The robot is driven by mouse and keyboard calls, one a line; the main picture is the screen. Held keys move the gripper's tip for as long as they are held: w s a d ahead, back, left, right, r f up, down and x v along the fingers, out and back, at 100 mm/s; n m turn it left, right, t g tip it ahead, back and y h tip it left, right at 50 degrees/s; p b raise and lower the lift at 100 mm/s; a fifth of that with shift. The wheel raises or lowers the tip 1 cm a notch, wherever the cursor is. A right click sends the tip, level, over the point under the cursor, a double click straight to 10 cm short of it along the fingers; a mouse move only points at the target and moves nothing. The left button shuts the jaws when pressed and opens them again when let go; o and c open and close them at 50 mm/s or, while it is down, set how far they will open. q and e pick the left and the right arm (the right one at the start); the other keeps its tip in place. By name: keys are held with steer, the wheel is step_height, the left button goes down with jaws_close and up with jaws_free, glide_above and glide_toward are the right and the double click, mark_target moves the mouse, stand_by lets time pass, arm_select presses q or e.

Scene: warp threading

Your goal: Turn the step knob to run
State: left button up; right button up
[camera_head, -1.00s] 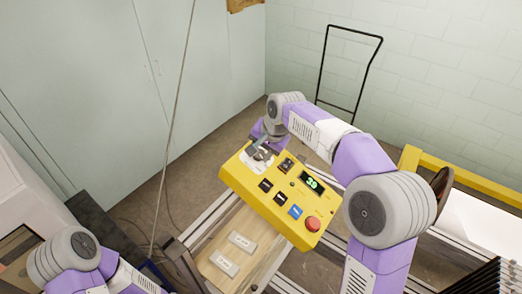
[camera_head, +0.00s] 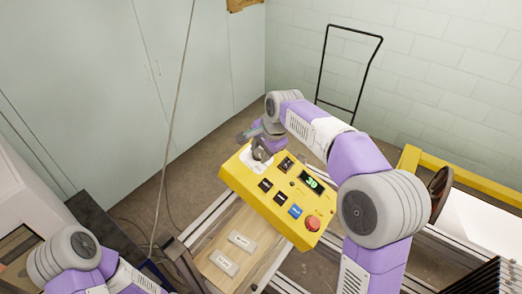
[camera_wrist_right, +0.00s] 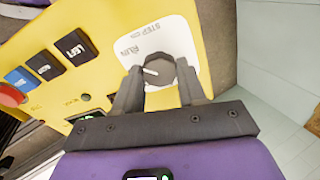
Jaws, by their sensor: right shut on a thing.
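The step knob (camera_wrist_right: 160,72) is a dark grey round knob on a white plate (camera_wrist_right: 182,38) of the yellow control box. In the right wrist view its white pointer mark faces left, on the side towards the RUN lettering; STEP is printed beside RUN. My right gripper (camera_wrist_right: 158,88) is shut on the knob, one finger on each side. In the head view the right gripper (camera_head: 262,151) is at the box's upper left corner, and the knob is partly hidden there. My left gripper is out of view; only part of the left arm shows at lower left.
The yellow control box (camera_head: 243,186) also carries several push buttons, a green display (camera_head: 311,183) reading 39 and a red stop button (camera_head: 313,223). A wooden board (camera_head: 240,268) with two light labelled blocks lies below. A black cart handle (camera_head: 349,107) stands behind.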

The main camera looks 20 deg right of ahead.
steer(key=shift+w+r, duration=0.1)
steer(key=shift+r, duration=0.2)
steer(key=o, duration=0.8)
steer(key=shift+o, duration=1.3)
steer(key=shift+f, duration=0.15)
steer(key=v, duration=0.7)
steer(key=shift+s+r, duration=0.2)
steer(key=shift+r, duration=0.1)
